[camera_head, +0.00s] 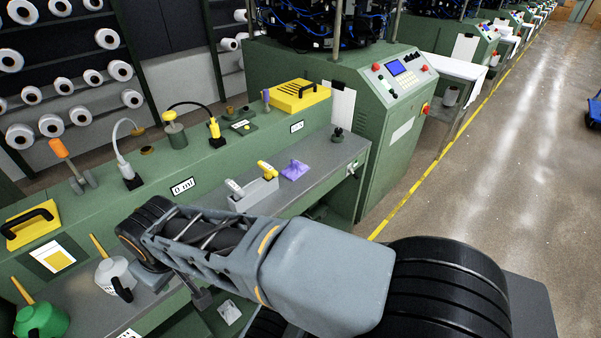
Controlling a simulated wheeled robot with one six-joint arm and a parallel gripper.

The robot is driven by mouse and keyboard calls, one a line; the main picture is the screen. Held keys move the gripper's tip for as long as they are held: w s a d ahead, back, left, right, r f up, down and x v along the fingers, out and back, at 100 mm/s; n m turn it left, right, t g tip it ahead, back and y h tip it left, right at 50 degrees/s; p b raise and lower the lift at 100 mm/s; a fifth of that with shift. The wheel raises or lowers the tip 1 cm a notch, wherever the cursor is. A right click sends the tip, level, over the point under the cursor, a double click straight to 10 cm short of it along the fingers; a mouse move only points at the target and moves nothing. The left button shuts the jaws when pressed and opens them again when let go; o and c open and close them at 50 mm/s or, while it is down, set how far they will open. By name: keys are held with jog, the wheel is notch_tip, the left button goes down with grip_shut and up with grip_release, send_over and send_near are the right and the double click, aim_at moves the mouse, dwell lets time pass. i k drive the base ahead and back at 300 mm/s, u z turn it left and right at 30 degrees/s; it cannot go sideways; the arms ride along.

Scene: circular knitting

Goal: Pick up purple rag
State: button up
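The purple rag (294,170) lies folded on the grey work shelf of the green machine, near the middle of the view. It sits to the right of a grey holder with yellow and white handles. It is uncovered and nothing touches it from above. My arm stretches across the lower middle, nearer to me than the rag. I cannot make out my gripper; it appears hidden behind or below the arm.
The grey holder (254,192) stands close left of the rag. A dark knob (338,134) stands to its right. The raised green ledge (220,158) behind carries lamps and a yellow box (300,95). A control cabinet (395,95) rises at right.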

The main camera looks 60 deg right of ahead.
aim_at(294, 170)
jog(key=k, duration=1.05)
jog(key=z, duration=1)
jog(key=i, duration=0.95)
jog(key=z, duration=0.05)
jog(key=k, duration=1.3)
jog(key=z, duration=0.15)
jog(key=i, duration=0.55)
jog(key=z, duration=0.75)
jog(key=i, duration=0.8)
jog(key=u, duration=0.25)
